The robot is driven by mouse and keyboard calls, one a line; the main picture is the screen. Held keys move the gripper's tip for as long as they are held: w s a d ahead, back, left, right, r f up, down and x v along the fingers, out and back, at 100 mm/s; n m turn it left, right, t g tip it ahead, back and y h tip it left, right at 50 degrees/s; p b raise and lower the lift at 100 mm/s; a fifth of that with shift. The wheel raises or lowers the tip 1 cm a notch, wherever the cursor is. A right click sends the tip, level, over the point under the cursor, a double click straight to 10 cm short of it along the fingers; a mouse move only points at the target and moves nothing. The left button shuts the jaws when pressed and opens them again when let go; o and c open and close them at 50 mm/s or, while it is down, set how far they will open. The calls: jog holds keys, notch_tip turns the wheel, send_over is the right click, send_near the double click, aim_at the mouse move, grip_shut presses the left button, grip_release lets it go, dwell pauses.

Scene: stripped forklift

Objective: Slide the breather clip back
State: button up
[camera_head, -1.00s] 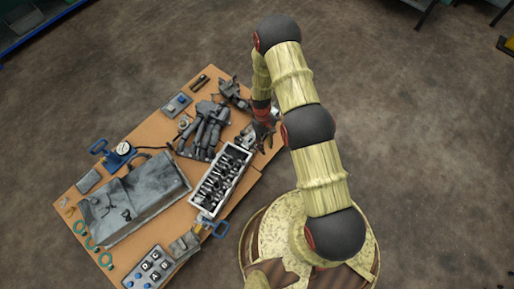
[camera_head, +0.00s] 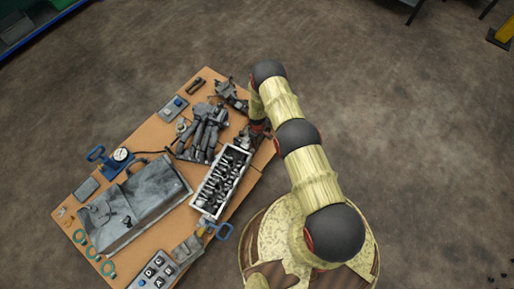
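My gripper (camera_head: 250,138) is dark and small, at the right edge of the orange-brown table (camera_head: 150,134). It is close to a small metal part beside the upper end of the open grey box of metal parts (camera_head: 221,182). My arm partly covers it, and its fingers blend with the dark parts there. I cannot tell whether it is open or shut, or whether it touches anything. I cannot make out the breather clip at this size.
A large grey metal casing (camera_head: 135,205) lies on the left of the table. A blue pump with a gauge (camera_head: 120,155), dark metal parts (camera_head: 207,130), teal rings (camera_head: 93,252) and a lettered button box (camera_head: 153,270) crowd the rest.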

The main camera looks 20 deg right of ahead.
notch_tip(320, 180, down, 6)
jog(key=shift+r+b, duration=0.2)
jog(key=shift+b, duration=0.8)
jog(key=c, duration=0.3)
jog(key=c, duration=0.4)
grip_shut()
